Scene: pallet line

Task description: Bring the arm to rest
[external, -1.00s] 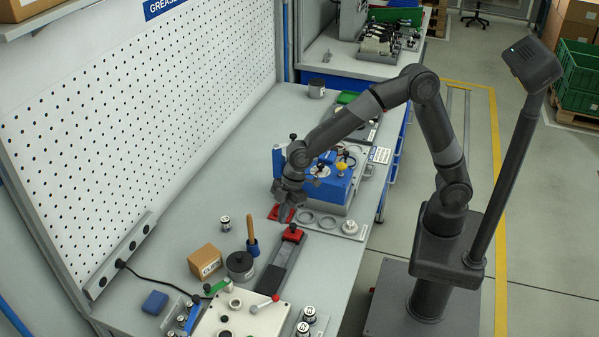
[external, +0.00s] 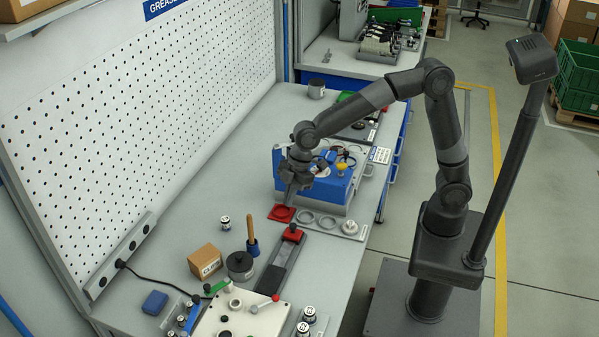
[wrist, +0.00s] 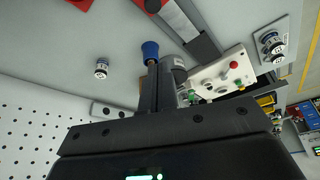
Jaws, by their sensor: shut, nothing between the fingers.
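My arm reaches over the bench from the right, elbow raised and wrist bent down. My gripper (external: 289,204) is shut and empty, pointing down in front of the blue machine (external: 343,184). In the external view its tips overlap the red square plate (external: 282,213), with a small gap above the bench as far as I can tell. In the wrist view the dark shut fingers (wrist: 156,88) reach up from the housing, and no object is between them. A red piece (wrist: 80,4) shows at the top left edge there.
On the bench (external: 193,227) stand a blue-based tool with a wooden handle (external: 252,232), a dark round pot (external: 240,265), a cardboard box (external: 204,261), a dark tray with a red block (external: 292,234), and a small can (external: 224,223). A perforated panel (external: 140,110) rises behind. Air above the bench is clear.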

